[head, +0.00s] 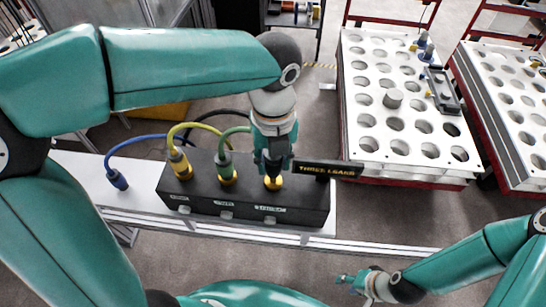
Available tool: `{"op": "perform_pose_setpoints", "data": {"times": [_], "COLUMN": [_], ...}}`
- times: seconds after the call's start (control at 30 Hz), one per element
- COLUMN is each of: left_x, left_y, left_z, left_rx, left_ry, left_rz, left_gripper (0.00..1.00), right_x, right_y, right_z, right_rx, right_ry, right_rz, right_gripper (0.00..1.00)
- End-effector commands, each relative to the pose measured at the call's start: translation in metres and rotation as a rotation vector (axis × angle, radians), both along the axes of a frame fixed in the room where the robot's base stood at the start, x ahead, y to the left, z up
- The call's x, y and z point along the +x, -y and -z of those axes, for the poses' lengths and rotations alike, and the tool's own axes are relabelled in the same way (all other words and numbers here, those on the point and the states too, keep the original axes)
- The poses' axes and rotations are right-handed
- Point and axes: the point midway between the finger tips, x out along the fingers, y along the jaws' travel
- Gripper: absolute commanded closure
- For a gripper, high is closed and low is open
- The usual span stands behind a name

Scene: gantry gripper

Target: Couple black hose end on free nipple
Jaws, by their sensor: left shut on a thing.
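My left gripper (274,160) points down over the right end of a black manifold box (245,205). It is shut on the black hose end, which is mostly hidden between its fingers. The black hose (212,113) arcs in from behind the box towards this gripper. A brass nipple (273,184) stands directly under the fingertips; I cannot tell whether the hose end is seated on it. The yellow hose (179,155) is on the left nipple and the green hose (224,160) on the middle one. My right gripper (352,279) hangs at the lower right, away from the box.
A blue hose end (117,180) rests on the white bench (85,170) left of the box. A sign reading "THREE LEAKS" (340,169) stands at the box's right end. White trays with round holes (372,148) fill the right side. The floor in front is clear.

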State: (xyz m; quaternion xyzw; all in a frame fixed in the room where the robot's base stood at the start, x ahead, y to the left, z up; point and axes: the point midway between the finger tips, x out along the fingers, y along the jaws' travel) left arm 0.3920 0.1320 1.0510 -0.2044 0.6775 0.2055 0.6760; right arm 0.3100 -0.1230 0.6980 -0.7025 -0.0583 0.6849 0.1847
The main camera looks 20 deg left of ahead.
Motion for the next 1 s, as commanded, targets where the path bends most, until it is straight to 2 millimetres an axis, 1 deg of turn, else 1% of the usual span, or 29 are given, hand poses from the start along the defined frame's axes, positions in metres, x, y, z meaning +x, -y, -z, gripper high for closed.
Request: {"op": "perform_pose_setpoints", "data": {"times": [1.0], "left_x": [-0.0006], "left_y": [0.0003], "left_z": [-0.0001], "left_rx": [0.000], "left_ry": [0.000], "left_rz": [0.001], "left_gripper": [0.95], "right_x": [0.0000], "right_y": [0.0000], "right_z": [-0.0049], "right_rx": [0.000], "right_ry": [0.000], "right_rz": [0.000], "right_gripper": [0.60]}}
